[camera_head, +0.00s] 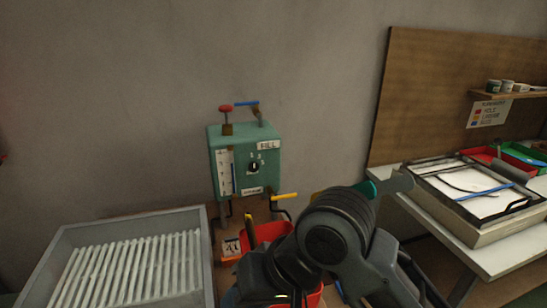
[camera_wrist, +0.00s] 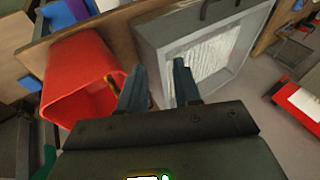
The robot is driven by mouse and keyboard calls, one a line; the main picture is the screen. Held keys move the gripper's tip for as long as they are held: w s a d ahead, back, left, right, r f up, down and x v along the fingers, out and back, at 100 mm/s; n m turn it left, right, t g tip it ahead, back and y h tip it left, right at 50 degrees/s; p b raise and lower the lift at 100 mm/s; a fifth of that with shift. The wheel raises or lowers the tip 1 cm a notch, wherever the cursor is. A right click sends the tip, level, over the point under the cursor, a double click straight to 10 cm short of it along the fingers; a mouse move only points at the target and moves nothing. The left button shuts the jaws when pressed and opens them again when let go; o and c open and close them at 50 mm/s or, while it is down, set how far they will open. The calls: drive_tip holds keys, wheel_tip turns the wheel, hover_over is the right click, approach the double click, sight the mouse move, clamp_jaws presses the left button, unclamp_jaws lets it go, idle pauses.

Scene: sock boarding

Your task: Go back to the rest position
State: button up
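My gripper (camera_wrist: 158,66) shows in the wrist view with its two dark fingers apart and nothing between them. Behind the fingers are a red bin (camera_wrist: 62,75) on the left and a grey-framed box with a white ridged inside (camera_wrist: 160,50) on the right. In the head view my dark arm fills the lower middle and covers part of the red bin (camera_head: 268,233). My fingers cannot be made out there.
A green control box (camera_head: 232,178) with a gauge and levers is at the back wall. A grey tray (camera_head: 62,248) with white slats stands at lower left. A white bench (camera_head: 480,253) on the right holds a framed panel (camera_head: 460,190) and red and green trays (camera_head: 520,158).

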drive_tip(key=s+a+r+m+t+y, duration=0.1)
drive_tip(key=s+a+m+t+y, duration=0.15)
drive_tip(key=a+t+y, duration=0.25)
drive_tip(key=s+d+f+m+t+h, duration=0.35)
drive_tip(key=s+d, duration=0.25)
drive_tip(key=d, duration=0.2)
drive_tip(key=s+d+f+m+t+h, duration=0.35)
drive_tip(key=s+d+f, duration=0.2)
drive_tip(key=d, duration=0.25)
drive_tip(key=s+d+r+n+h, duration=0.2)
drive_tip(key=s+d+n, duration=0.1)
drive_tip(key=s+d, duration=0.4)
drive_tip(key=s+d+r+n+t+h+b, duration=0.1)
drive_tip(key=s+d+r+n+h, duration=0.1)
drive_tip(key=s+d, duration=0.5)
drive_tip(key=shift+s+d+r+n, duration=0.2)
drive_tip(key=shift+s+n, duration=0.25)
drive_tip(key=shift+s, duration=0.75)
